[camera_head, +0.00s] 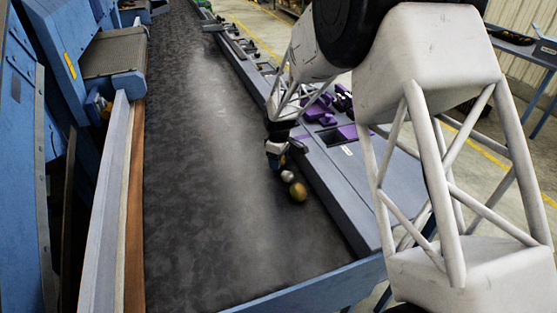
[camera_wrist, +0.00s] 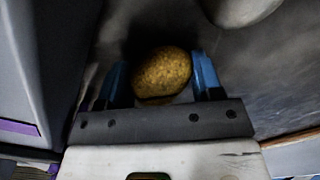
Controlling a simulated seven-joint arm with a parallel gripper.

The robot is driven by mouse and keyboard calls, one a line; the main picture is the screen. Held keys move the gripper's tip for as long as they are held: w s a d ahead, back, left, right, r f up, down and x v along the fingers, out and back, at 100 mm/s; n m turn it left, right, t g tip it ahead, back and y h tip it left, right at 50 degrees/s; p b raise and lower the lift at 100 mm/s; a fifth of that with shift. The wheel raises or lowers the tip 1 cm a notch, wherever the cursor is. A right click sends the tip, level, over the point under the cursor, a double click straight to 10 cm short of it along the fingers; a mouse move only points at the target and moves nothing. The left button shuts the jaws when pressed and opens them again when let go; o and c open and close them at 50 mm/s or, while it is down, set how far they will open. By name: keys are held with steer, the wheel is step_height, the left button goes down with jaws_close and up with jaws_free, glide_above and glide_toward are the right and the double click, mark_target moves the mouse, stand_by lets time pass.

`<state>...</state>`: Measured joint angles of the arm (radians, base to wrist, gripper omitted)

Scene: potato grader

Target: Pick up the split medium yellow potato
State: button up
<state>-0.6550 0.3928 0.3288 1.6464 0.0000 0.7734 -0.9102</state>
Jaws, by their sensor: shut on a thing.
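A speckled yellow-brown potato (camera_wrist: 162,73) sits between the two blue fingers of my gripper (camera_wrist: 161,82) in the wrist view. The gripper is shut on it. A dark line crosses its lower edge; I cannot tell whether this is a split or shadow. In the head view my gripper (camera_head: 276,158) is low over the dark belt, close to its right edge. The held potato is mostly hidden there by the fingers.
A pale potato (camera_head: 287,176) and a golden-brown one (camera_head: 298,191) lie just in front of the gripper on the belt (camera_head: 215,200). A pale rounded thing (camera_wrist: 240,8) shows at the wrist view's top. The grey side ledge (camera_head: 345,185) borders the belt; its middle is clear.

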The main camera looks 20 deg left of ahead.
steer(key=shift+r, duration=0.15)
steer(key=shift+r, duration=4.85)
steer(key=w+d+r, duration=0.2)
steer(key=w+d, duration=0.4)
steer(key=d, duration=0.1)
steer(key=w+d+r, duration=0.3)
steer(key=w+d, duration=0.3)
steer(key=d, duration=0.2)
steer(key=shift+w+d+r, duration=0.15)
steer(key=shift+w+d, duration=0.05)
steer(key=shift+w, duration=0.2)
steer(key=shift+f, duration=3)
